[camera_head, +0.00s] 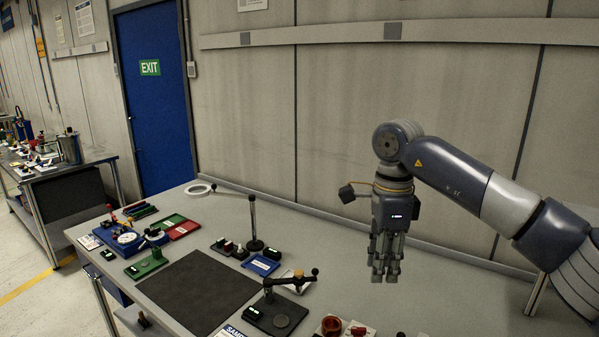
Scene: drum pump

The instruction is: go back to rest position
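My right arm (450,172) comes in from the right edge. My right gripper (385,272) hangs from it with its fingers pointing down, above the right part of the grey workbench (440,290). No object shows in the fingers. They are small and seen at an angle, so I cannot tell whether they are apart or together. The gripper is clear of the items on the bench. My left gripper is not in view.
A dark mat (198,290) lies on the bench. Around it are a black stand (254,225), a stand with a jointed arm (270,312), a red tray (183,229) and small parts. A wall (330,120) is behind. The bench below my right gripper looks clear.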

